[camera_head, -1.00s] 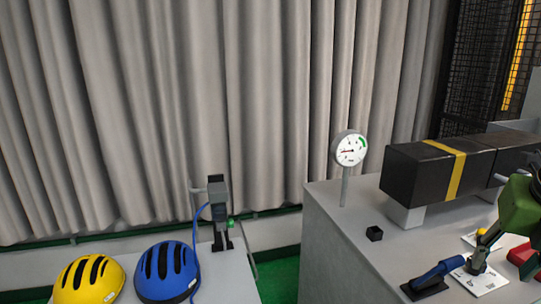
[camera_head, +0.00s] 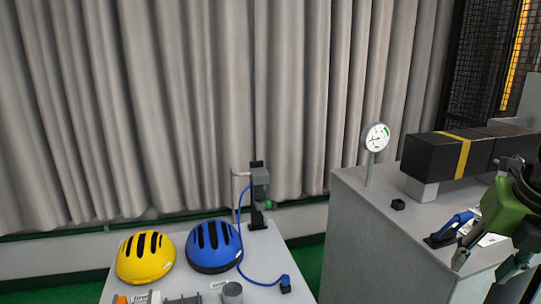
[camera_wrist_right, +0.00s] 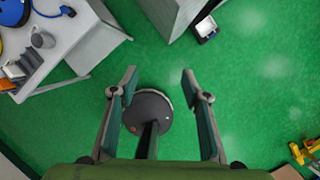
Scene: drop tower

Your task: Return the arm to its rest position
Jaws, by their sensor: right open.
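My left gripper is in neither view.
A table holds a yellow helmet (camera_head: 145,257), a blue helmet (camera_head: 213,246) and a blue cable. Curtains hang behind.

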